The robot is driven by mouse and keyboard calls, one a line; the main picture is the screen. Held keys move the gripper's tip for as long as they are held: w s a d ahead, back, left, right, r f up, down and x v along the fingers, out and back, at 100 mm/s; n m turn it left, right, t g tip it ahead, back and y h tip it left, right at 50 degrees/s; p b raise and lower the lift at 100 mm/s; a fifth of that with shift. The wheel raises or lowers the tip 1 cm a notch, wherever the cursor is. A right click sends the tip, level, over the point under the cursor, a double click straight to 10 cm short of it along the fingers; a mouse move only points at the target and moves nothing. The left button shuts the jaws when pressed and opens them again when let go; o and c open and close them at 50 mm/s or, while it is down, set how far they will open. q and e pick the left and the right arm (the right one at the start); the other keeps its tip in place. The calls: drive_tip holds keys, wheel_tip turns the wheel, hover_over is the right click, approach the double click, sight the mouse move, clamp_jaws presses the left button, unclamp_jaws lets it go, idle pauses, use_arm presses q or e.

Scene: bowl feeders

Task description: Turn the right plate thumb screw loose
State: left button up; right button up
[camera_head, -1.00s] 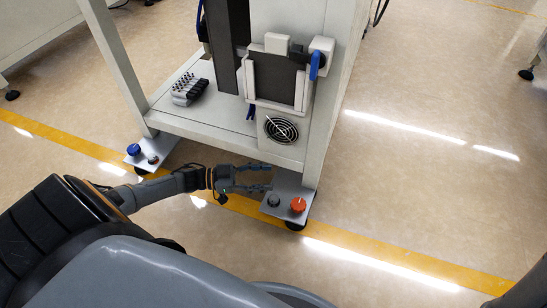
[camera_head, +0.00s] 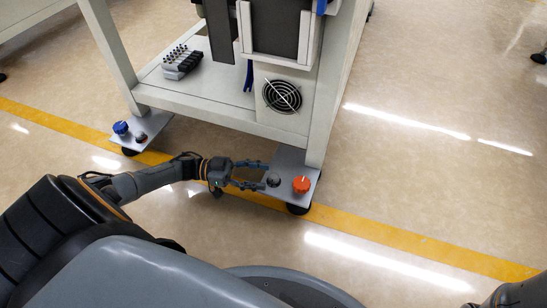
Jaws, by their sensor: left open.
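The right foot plate (camera_head: 289,159) is a grey metal plate at the machine's front right leg. It carries a small dark knurled knob (camera_head: 273,180), which looks like the thumb screw, and a larger orange-red knob (camera_head: 301,185) to its right. My left gripper (camera_head: 262,176) reaches in from the left, low over the plate's left edge. Its fingers are open and point right at the dark knob. The fingertips are close to the knob; I cannot tell whether they touch it. My right gripper is not in view.
The left foot plate (camera_head: 151,124) holds a blue knob (camera_head: 121,128) and a small dark knob. The machine's lower shelf (camera_head: 215,96) and right leg (camera_head: 320,130) stand just behind. The floor to the right is free, with a yellow line (camera_head: 400,238) across it.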

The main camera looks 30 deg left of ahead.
sight(274, 177)
use_arm(q)
drive_tip(key=shift+b+x, duration=0.7)
drive_tip(key=shift+x, duration=1.55)
drive_tip(key=shift+c, duration=0.2)
clamp_jaws()
